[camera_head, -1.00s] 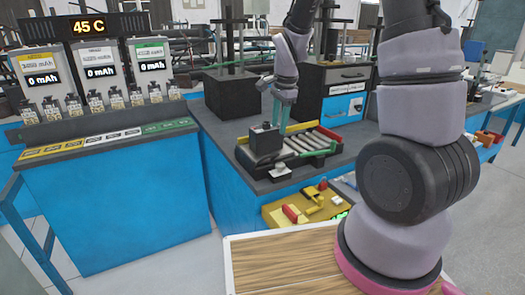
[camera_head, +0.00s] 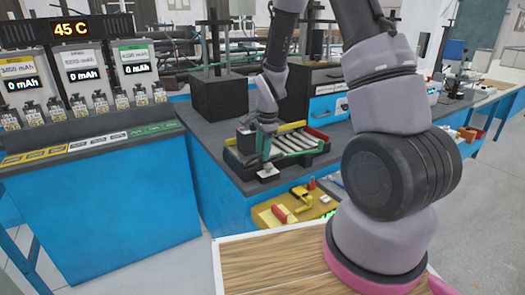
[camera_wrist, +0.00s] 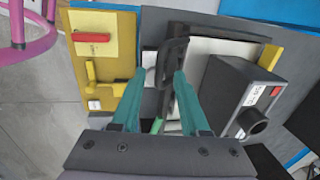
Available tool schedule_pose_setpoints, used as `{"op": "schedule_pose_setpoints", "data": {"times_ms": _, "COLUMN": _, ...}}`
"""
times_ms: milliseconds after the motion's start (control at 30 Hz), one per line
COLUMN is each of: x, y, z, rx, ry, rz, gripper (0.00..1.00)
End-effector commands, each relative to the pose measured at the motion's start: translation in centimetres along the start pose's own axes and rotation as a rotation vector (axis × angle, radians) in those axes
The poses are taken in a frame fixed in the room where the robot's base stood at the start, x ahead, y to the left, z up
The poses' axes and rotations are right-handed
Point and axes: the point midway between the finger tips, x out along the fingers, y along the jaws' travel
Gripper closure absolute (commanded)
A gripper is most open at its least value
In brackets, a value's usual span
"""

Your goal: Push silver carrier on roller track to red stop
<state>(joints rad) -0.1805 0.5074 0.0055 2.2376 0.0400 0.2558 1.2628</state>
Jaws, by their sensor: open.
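My gripper (camera_head: 267,143) is open at the left end of the roller track, fingers down. In the wrist view its teal fingers (camera_wrist: 160,78) lie either side of a black looped handle (camera_wrist: 174,60); contact is unclear. The roller track (camera_head: 290,144) has silver rollers in a dark frame, with a yellow strip at the back. The red stop (camera_head: 317,133) is at its far right end. A black box (camera_head: 246,141) is left of my fingers; it also shows in the wrist view (camera_wrist: 236,88). I cannot clearly make out the silver carrier; a pale grey surface (camera_wrist: 222,47) lies beside the handle.
A yellow panel (camera_head: 268,217) with a red handle and yellow lever is below the bench's front edge. A small white-topped piece (camera_head: 268,173) is at that edge. A dark block (camera_head: 220,98) stands behind. The charger console (camera_head: 90,85) is at left.

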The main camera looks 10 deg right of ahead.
Motion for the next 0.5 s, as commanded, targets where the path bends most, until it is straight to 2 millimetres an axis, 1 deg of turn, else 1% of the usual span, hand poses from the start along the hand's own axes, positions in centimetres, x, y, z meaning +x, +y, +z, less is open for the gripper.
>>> {"op": "schedule_pose_setpoints", "data": {"times_ms": 33, "x": -0.01, "y": 0.0, "z": 0.0, "rx": 0.0, "ry": 0.0, "rz": 0.0, "gripper": 0.55}}
{"op": "schedule_pose_setpoints", "data": {"times_ms": 67, "x": -0.01, "y": 0.0, "z": 0.0, "rx": 0.0, "ry": 0.0, "rz": 0.0, "gripper": 0.59}}
{"op": "schedule_pose_setpoints", "data": {"times_ms": 100, "x": -0.02, "y": 0.0, "z": 0.0, "rx": 0.0, "ry": 0.0, "rz": 0.0, "gripper": 0.74}}
{"op": "schedule_pose_setpoints", "data": {"times_ms": 167, "x": -0.02, "y": 0.01, "z": 0.01, "rx": 0.0, "ry": 0.0, "rz": 0.0, "gripper": 0.97}}
{"op": "schedule_pose_setpoints", "data": {"times_ms": 200, "x": -0.03, "y": 0.0, "z": 0.01, "rx": -0.001, "ry": 0.0, "rz": 0.0, "gripper": 1.0}}
{"op": "schedule_pose_setpoints", "data": {"times_ms": 500, "x": -0.04, "y": -0.01, "z": 0.01, "rx": -0.001, "ry": 0.0, "rz": 0.0, "gripper": 1.0}}
